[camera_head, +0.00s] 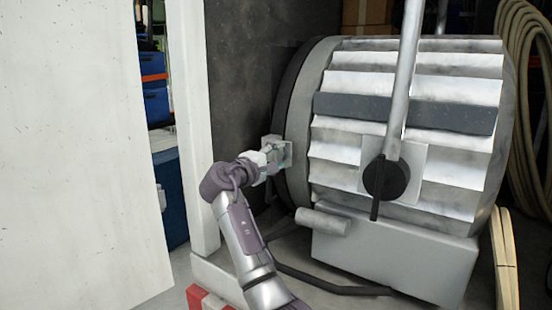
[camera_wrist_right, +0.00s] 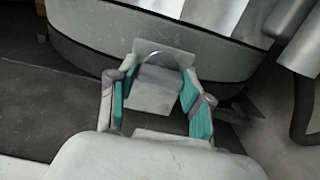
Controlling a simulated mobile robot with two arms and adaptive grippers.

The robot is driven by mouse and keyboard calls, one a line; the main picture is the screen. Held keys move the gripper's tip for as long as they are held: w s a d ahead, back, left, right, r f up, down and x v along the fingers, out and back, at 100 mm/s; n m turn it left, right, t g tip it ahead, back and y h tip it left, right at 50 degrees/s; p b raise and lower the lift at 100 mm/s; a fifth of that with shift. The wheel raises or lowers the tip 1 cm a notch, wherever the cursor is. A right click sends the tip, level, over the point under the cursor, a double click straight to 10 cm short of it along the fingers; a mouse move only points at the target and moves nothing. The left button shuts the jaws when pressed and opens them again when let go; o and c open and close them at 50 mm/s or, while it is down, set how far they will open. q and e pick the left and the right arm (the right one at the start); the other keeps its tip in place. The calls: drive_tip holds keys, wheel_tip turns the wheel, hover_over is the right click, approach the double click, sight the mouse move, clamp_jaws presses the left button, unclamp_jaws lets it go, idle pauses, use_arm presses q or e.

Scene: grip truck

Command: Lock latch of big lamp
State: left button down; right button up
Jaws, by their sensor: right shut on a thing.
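The big lamp (camera_head: 330,95) is a large grey drum with a ribbed side, lying with its dark rim toward the left. Its latch (camera_head: 285,150) is a small light-grey metal piece on the rim's left side. My right gripper (camera_head: 268,160) is at the latch. In the right wrist view, the latch (camera_wrist_right: 155,88) is a grey block with a thin wire loop and a plate behind it, between the teal-padded fingers of my right gripper (camera_wrist_right: 158,103). The fingers are around the block; the contact is hard to see. My left gripper is not in view.
A white panel (camera_head: 75,150) fills the left side, with a white post (camera_head: 192,130) beside it. A grey pole (camera_head: 405,75) stands in front of the drum. A coiled hose (camera_head: 530,90) hangs at the right. A short cylinder (camera_head: 322,221) sticks out below the latch.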

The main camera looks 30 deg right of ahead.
drive_tip(key=o, duration=1.2)
drive_tip(key=shift+c, duration=0.2)
drive_tip(key=shift+a, duration=0.1)
drive_tip(key=v, duration=1.2)
drive_tip(key=shift+f, duration=0.15)
